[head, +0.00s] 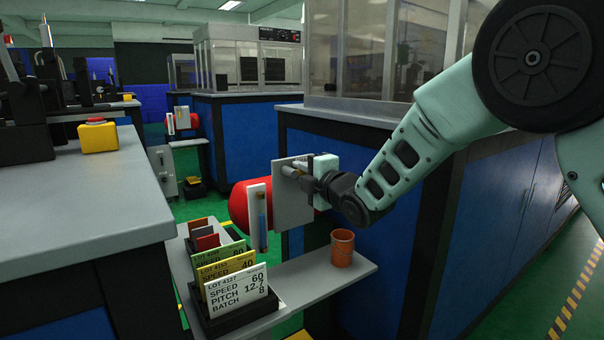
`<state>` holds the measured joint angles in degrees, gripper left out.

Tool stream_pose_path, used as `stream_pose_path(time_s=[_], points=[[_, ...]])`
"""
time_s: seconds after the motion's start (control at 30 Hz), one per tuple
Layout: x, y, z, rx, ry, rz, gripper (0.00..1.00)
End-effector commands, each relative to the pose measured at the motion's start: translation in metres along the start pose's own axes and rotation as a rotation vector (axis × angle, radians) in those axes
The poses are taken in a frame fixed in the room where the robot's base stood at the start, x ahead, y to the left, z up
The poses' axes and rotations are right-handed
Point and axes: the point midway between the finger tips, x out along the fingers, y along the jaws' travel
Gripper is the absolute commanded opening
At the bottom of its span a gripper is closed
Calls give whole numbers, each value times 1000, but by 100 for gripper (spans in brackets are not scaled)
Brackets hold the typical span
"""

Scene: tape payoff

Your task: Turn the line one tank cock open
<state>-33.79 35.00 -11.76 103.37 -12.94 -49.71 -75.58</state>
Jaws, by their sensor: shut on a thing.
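The near red tank (239,206) stands behind the shelf, with a sight gauge (262,216) showing blue in front of it. A grey plate (292,208) stands upright beside the gauge. My gripper (296,172) reaches in from the right and is at the upper part of this plate. Its jaws are shut on a small part there, which appears to be the tank cock. The cock is mostly hidden by the fingers, so its angle cannot be told. No label shows whether this tank is line one.
An orange cup (342,248) stands on the narrow grey shelf (302,284). Several lot cards (236,290) stand in a black rack on its left. A grey counter (75,205) with a red-and-yellow button box (98,135) is at left. Another red tank (184,120) stands farther back.

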Motion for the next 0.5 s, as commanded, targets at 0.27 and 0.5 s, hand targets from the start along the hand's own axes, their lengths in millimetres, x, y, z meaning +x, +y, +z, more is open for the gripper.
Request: stream_pose_path(time_s=[0.27, 0.5], points=[[0, -1, 0, -3, 1, -2, 36], [0, -1, 0, -1, 1, -1, 36]])
